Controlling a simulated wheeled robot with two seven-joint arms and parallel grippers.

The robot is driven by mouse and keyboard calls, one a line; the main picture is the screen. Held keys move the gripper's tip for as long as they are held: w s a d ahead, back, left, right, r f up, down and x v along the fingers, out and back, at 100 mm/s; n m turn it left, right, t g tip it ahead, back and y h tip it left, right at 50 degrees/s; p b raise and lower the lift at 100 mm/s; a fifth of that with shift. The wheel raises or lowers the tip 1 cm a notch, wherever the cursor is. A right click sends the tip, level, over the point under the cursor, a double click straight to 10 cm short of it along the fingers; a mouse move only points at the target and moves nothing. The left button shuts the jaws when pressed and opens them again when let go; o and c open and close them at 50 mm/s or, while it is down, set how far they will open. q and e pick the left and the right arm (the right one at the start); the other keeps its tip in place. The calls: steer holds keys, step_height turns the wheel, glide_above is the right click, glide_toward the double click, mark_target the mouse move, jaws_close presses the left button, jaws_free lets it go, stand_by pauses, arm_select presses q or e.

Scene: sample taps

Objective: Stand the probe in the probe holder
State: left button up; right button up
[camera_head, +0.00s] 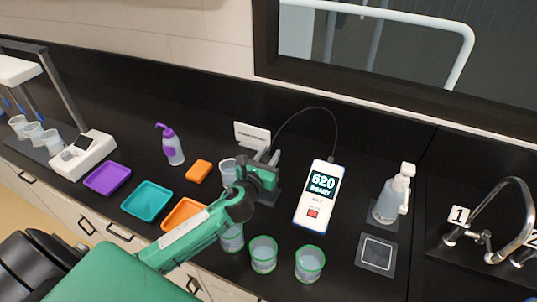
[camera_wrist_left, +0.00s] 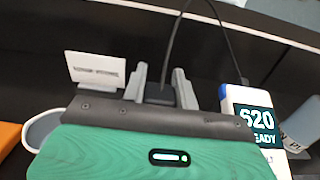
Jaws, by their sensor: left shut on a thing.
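My left gripper (camera_head: 268,157) is shut on the dark probe, low over the counter left of the meter. In the left wrist view the probe's black top (camera_wrist_left: 160,94) shows between the two grey fingers, with its cable rising from it. The probe's lower part is hidden behind my gripper. The cable arcs over to the white meter (camera_head: 319,195), which reads 620 READY. A dark base (camera_head: 270,194) shows partly behind my gripper; I cannot tell whether it is the probe holder or whether the probe touches it. My right gripper is not in view.
A small white sign (camera_head: 252,133) stands behind my gripper. A clear cup (camera_head: 228,172) is close at its left. Green-rimmed cups (camera_head: 263,254) stand in front. Trays (camera_head: 147,201), a purple bottle (camera_head: 170,145), a pump bottle (camera_head: 390,200) and a tap (camera_head: 488,225) are farther out.

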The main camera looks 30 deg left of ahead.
arm_select(q)
steer(key=shift+f, duration=0.4)
steer(key=o, duration=1)
steer(key=shift+o, duration=0.4)
steer(key=o, duration=0.5)
steer(key=shift+o, duration=0.2)
